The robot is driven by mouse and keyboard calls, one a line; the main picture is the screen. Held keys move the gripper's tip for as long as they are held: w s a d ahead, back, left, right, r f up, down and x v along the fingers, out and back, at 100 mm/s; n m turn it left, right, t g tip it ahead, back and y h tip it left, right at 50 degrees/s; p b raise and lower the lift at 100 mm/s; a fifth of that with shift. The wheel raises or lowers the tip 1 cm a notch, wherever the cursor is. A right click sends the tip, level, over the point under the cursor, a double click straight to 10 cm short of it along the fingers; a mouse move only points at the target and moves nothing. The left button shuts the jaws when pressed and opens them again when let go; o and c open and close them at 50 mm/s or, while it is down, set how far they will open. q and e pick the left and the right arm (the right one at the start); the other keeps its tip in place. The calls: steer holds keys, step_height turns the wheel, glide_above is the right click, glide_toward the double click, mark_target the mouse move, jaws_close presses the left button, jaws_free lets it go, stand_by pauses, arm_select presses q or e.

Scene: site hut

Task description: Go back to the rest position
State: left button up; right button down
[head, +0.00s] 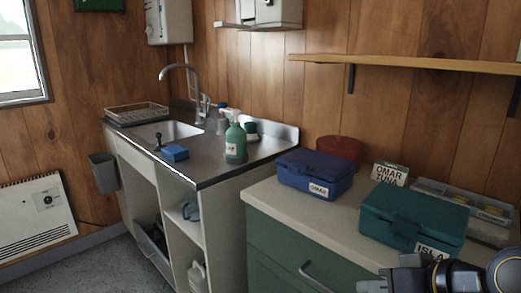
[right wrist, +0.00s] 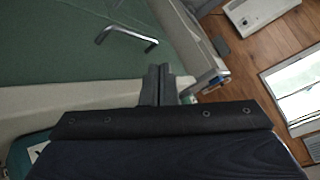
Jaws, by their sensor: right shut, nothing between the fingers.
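My right gripper (head: 374,285) shows at the bottom right of the head view, in front of the teal lunch box labelled ISLA (head: 415,222). Its two fingers are shut together and hold nothing, as the right wrist view (right wrist: 158,86) shows. The fingers appear clear of the green cabinet front (right wrist: 70,40) and its metal handle (right wrist: 127,37). My left gripper is in neither view.
The counter (head: 325,215) holds a blue box (head: 312,173), a red round tin (head: 340,148), a name card (head: 389,174) and a grey tray (head: 440,190). A shelf (head: 420,63) hangs above.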

steer(key=s+d+f+m+g+h, duration=0.25)
steer(key=s+f, duration=0.75)
steer(key=f, duration=0.5)
step_height(320, 180, up, 24)
steer(key=p, duration=2.4)
steer(key=shift+s+p, duration=0.35)
steer(key=shift+s, duration=0.05)
steer(key=shift+d, duration=0.1)
steer(key=c, duration=2.1)
jaws_free()
steer(key=shift+c, duration=0.2)
